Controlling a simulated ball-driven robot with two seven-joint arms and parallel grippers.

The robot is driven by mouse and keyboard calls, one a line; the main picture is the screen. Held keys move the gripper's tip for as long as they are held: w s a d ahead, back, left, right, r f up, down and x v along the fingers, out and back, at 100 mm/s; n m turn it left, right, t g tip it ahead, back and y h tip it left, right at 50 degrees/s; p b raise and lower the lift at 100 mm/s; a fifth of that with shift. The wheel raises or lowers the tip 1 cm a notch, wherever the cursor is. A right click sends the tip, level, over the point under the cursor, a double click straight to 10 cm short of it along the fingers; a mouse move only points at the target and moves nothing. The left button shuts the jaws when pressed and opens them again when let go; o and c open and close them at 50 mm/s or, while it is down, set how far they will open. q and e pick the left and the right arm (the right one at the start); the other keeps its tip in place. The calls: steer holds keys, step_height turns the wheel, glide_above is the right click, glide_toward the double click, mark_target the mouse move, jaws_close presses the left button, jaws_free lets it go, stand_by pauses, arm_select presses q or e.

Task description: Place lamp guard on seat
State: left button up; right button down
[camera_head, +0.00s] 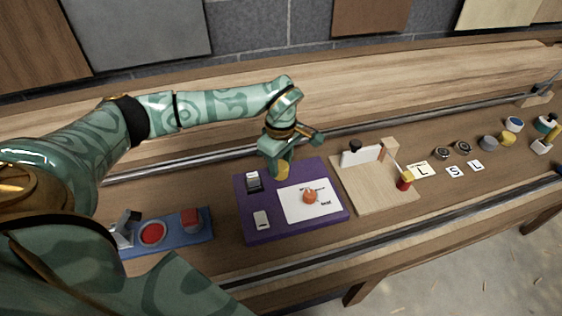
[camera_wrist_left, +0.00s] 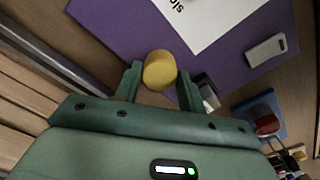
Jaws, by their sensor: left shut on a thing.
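A yellow cylinder (camera_head: 283,170), which looks to be the lamp guard, is held by my left gripper (camera_head: 279,165) at the far edge of a purple board (camera_head: 252,221). In the left wrist view my left gripper (camera_wrist_left: 158,85) has one finger on each side of the yellow cylinder (camera_wrist_left: 160,69). A white card (camera_head: 293,211) with dark print lies on the purple board. An orange knob-like piece (camera_head: 310,196) stands on the card, to the right of the gripper and nearer. I cannot tell for sure which mark is the seat. My right gripper is out of view.
A dark-and-silver switch (camera_head: 253,182) and a small white block (camera_head: 261,219) are on the purple board. A blue base (camera_head: 176,247) with red parts stands left. A wooden board (camera_head: 372,195) with upright pieces stands right. Lettered cards and several small round parts lie farther right.

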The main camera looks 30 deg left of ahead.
mark_target(281, 165)
arm_select(q)
steer(key=o, duration=0.9)
steer(key=shift+o, duration=0.2)
step_height(281, 165, up, 12)
steer(key=p, duration=0.2)
